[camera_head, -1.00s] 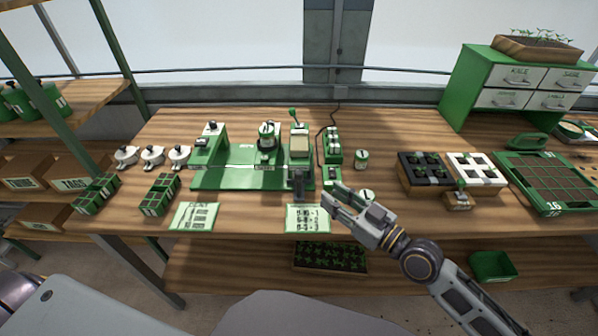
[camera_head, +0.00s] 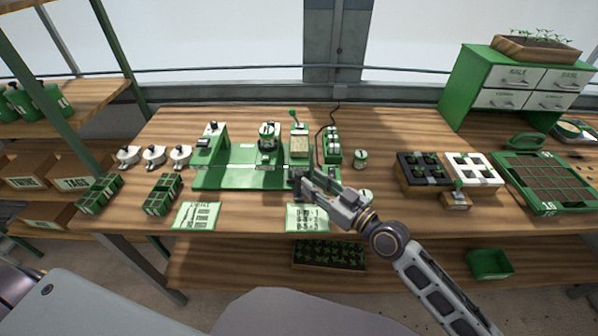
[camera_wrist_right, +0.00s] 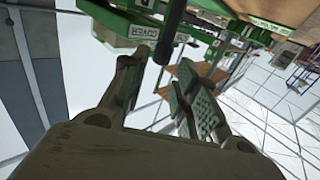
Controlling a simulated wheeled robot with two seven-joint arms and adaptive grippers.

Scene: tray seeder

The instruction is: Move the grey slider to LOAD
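The green seeder base (camera_head: 240,179) sits mid-table. A small grey block, which looks like the grey slider (camera_head: 296,174), is at its right front end. My right gripper (camera_head: 306,183) is at that end, its fingers pointing left and partly covering the block. In the right wrist view my right gripper (camera_wrist_right: 160,75) has its fingers apart. A dark upright post (camera_wrist_right: 173,28) shows just beyond and between the fingertips; I cannot tell whether they touch it. A green part with a COVER label (camera_wrist_right: 143,32) is beside the post. I cannot read a LOAD mark. My left gripper is out of view.
Instruction cards (camera_head: 196,216) lie along the front edge. Green racks (camera_head: 162,194) and white pots (camera_head: 154,155) are left of the seeder. A bottle holder (camera_head: 332,146), a jar (camera_head: 360,159) and seedling trays (camera_head: 424,170) are to the right. Bare table lies between the jar and trays.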

